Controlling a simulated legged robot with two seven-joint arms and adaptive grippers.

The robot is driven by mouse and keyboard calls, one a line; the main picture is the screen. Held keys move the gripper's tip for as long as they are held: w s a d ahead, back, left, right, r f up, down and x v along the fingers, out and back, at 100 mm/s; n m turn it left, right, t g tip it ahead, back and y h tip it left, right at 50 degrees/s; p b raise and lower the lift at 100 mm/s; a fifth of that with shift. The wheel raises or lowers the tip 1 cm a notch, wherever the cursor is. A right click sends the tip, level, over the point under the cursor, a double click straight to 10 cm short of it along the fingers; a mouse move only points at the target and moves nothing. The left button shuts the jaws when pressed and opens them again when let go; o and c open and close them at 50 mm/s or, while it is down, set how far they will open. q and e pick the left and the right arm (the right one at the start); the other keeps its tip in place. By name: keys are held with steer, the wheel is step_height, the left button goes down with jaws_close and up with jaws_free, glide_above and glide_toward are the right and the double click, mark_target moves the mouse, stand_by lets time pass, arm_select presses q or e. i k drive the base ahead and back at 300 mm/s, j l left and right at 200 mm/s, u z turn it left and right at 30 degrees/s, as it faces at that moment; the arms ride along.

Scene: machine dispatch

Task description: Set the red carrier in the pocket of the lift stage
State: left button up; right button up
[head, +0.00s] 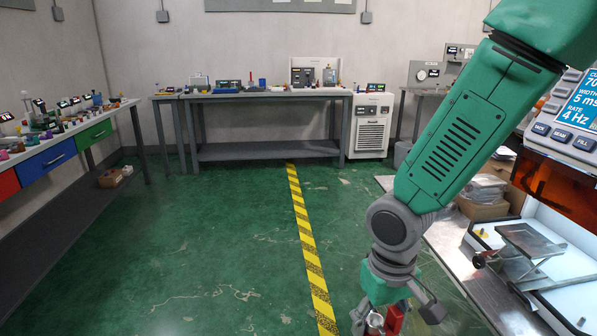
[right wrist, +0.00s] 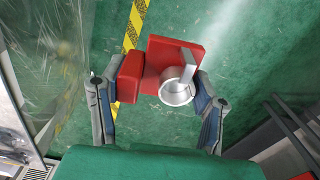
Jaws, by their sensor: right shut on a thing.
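My right gripper (head: 392,312) hangs at the bottom of the head view, over the green floor. It is shut on the red carrier (head: 395,320), which is partly cut off by the frame's lower edge. In the right wrist view the red carrier (right wrist: 174,55) sits between the two fingers of my right gripper (right wrist: 152,82); a silver metal ring or cup is on it. A metal plate on a stand with a black knob, perhaps the lift stage (head: 530,243), is at the right of the head view, apart from the gripper. I cannot make out its pocket. My left gripper is not in view.
A machine with a blue display (head: 580,100) and an orange window stands at the right. A cardboard box (head: 480,208) is behind the arm. Benches with small items line the left and back walls. The green floor with a yellow-black stripe (head: 305,235) is clear.

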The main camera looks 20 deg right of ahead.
mark_target(521, 238)
steer(key=i+z, duration=0.25)
steer(key=i, duration=0.6)
steer(key=i+z, duration=0.2)
steer(key=i, duration=0.7)
steer(key=i+z, duration=0.25)
steer(key=z, duration=0.15)
steer(key=i+j+z, duration=0.15)
steer(key=i+z, duration=0.25)
steer(key=i+j+z, duration=0.15)
steer(key=z, duration=0.25)
